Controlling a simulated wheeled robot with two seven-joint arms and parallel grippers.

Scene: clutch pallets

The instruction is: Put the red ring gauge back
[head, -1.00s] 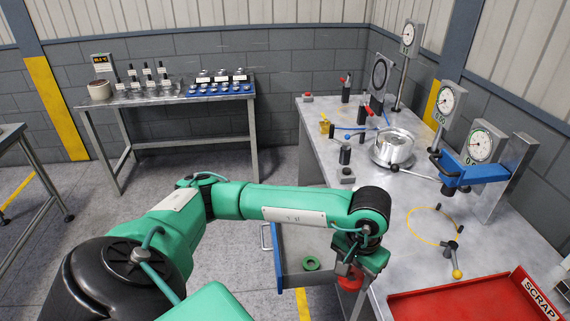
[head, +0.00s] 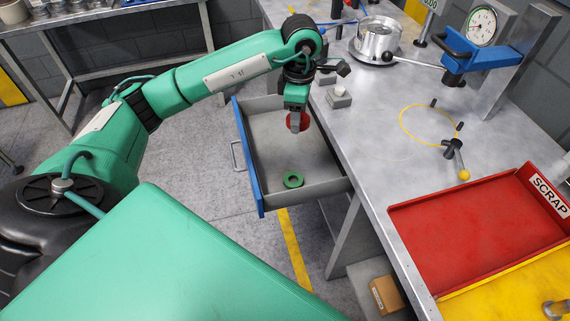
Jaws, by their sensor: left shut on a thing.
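My left gripper (head: 295,118) is shut on the red ring gauge (head: 305,122) and holds it with the fingers pointing down. The ring is partly hidden by the fingers. It shows over the far part of an open drawer (head: 264,152) with a blue front, under the bench. I cannot tell exactly how high above the drawer floor it is. A green ring gauge (head: 293,180) lies flat in the near part of the drawer. My right gripper is not in view.
The bench top (head: 388,150) is right of the drawer, with a small grey button box (head: 338,98) near its edge. A red scrap tray (head: 470,226) and a yellow tray (head: 520,290) are at the right. A cardboard box (head: 386,295) sits below the bench.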

